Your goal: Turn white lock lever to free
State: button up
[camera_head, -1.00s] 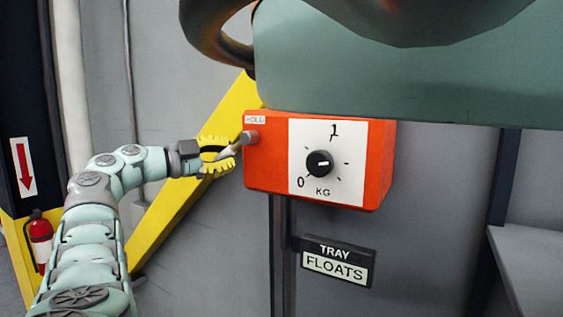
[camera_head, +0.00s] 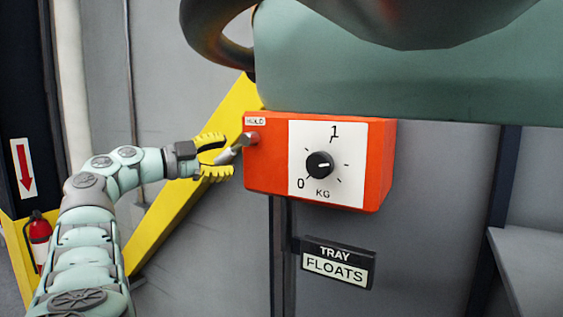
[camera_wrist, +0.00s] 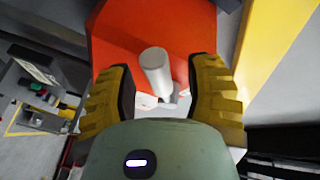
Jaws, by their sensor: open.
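The pale lock lever (camera_head: 232,151) sits on the left side of the orange box, below a small HOLD label (camera_head: 255,121). In the head view it slants down and left from its pivot. My gripper (camera_head: 226,156) is open, its yellow fingers above and below the lever's outer end. In the wrist view the lever (camera_wrist: 156,70) shows end-on as a pale cylinder between the spread fingers of my gripper (camera_wrist: 161,78). There is a visible gap on both sides of it, and I see no clear grip.
The orange box (camera_head: 267,178) carries a KG dial (camera_head: 319,164) with a black knob. A TRAY FLOATS sign (camera_head: 337,263) hangs below. A yellow diagonal beam (camera_head: 180,215) runs behind my wrist. A large green body (camera_head: 400,75) overhangs the box.

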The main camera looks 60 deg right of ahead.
jog(key=v, duration=1.1)
jog(key=shift+a, duration=0.15)
jog(key=shift+w, duration=0.15)
